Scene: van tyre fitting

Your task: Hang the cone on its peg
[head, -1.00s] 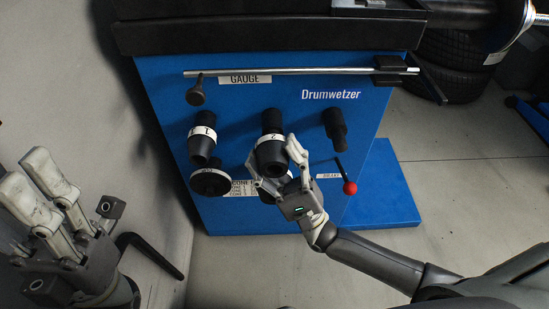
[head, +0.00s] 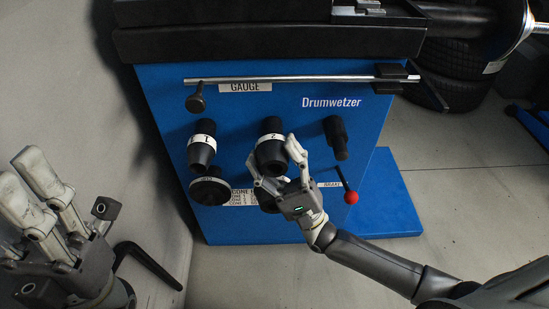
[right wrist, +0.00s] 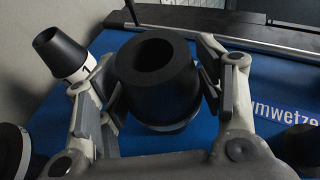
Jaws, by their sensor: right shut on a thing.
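The cone marked 2 (head: 271,153) is black with a white band. It sits at the middle peg position of the blue panel, its free end pointing out. My right gripper (head: 272,160) is shut on it, one finger on each side. In the right wrist view the cone (right wrist: 158,80) shows its hollow open end between the fingers (right wrist: 165,95). The peg behind it is mostly hidden, so I cannot tell how far on the cone is. My left gripper (head: 22,172) is empty at the lower left, its fingers apart.
The cone marked 1 (head: 202,153) hangs to the left, above a black disc (head: 209,191). A black part (head: 337,138) is on the right, above a red-knobbed lever (head: 351,197). A gauge rod (head: 290,80) crosses above. A dark part below cone 2 is partly hidden by my gripper.

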